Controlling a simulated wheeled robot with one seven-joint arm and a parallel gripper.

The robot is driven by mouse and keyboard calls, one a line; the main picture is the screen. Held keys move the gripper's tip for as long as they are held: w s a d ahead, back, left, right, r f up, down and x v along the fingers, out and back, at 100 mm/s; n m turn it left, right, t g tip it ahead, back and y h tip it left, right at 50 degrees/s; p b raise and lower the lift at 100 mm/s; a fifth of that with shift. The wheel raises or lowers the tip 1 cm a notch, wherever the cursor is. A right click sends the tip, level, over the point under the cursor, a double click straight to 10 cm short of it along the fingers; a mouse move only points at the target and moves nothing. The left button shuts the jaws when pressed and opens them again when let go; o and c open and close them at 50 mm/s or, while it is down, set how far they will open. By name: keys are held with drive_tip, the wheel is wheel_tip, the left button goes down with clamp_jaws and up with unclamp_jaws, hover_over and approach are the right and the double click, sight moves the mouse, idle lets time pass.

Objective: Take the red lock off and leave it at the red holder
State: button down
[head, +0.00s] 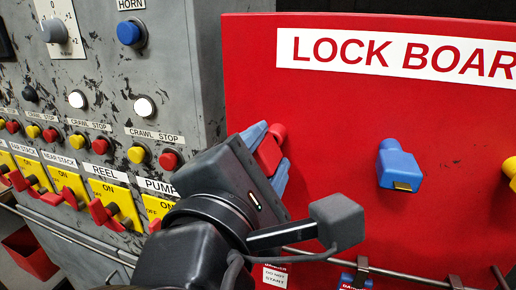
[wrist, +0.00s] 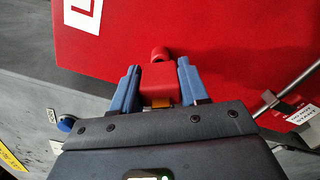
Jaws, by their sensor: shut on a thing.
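The red lock (head: 267,156) is between the blue fingers of my gripper (head: 269,154), in front of the left part of the red lock board (head: 330,120). In the wrist view, my gripper (wrist: 157,78) is shut on the lock's red body (wrist: 157,82), with a brass-coloured piece below it. The red holder (head: 278,131) is a rounded peg just above the lock; it also shows in the wrist view (wrist: 160,54). The lock is upright, close against the peg. The shackle is hidden, so I cannot tell whether it hangs on the peg.
A blue lock (head: 398,166) hangs on the board to the right, and a yellow holder (head: 510,168) is at the right edge. A rail (head: 410,276) with tags runs below. The grey panel (head: 130,85) at left has buttons and red-handled switches (head: 102,213).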

drive_tip(key=shift+w+d, duration=0.2)
drive_tip(key=shift+w, duration=0.35)
drive_tip(key=shift+c, duration=2.4)
unclamp_jaws()
drive_tip(key=shift+o, duration=0.2)
drive_tip(key=v, duration=0.7)
